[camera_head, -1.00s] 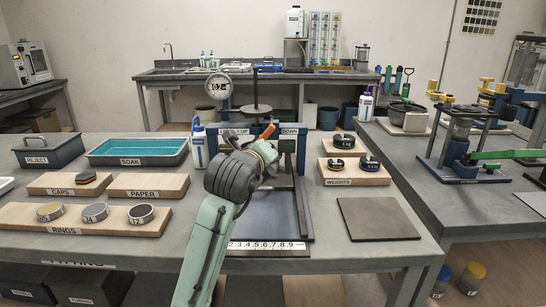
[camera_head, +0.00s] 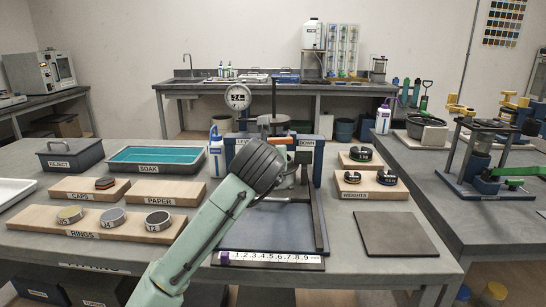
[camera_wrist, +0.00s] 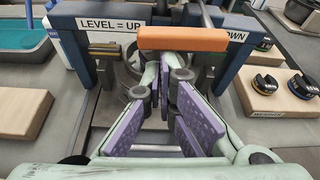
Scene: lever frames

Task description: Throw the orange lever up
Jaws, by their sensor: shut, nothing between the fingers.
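The orange lever (camera_wrist: 182,38) shows in the wrist view as a thick horizontal bar in front of the dark blue press frame (camera_wrist: 75,45). The sign "LEVEL = UP" (camera_wrist: 110,24) is at its left and a sign ending in "DOWN" at its right. My gripper (camera_wrist: 166,72), with purple finger pads, is shut and empty, its tips just below the bar in the picture. I cannot tell whether they touch it. In the head view a small orange part of the lever (camera_head: 276,122) shows above my wrist, which hides my fingers.
The press plate (camera_head: 262,230) has a number scale along its front. A wooden block with rings (camera_head: 100,222) and a soak tray (camera_head: 156,160) are at left. Weights on wooden blocks (camera_head: 368,190) and a bare dark plate (camera_head: 395,235) are at right.

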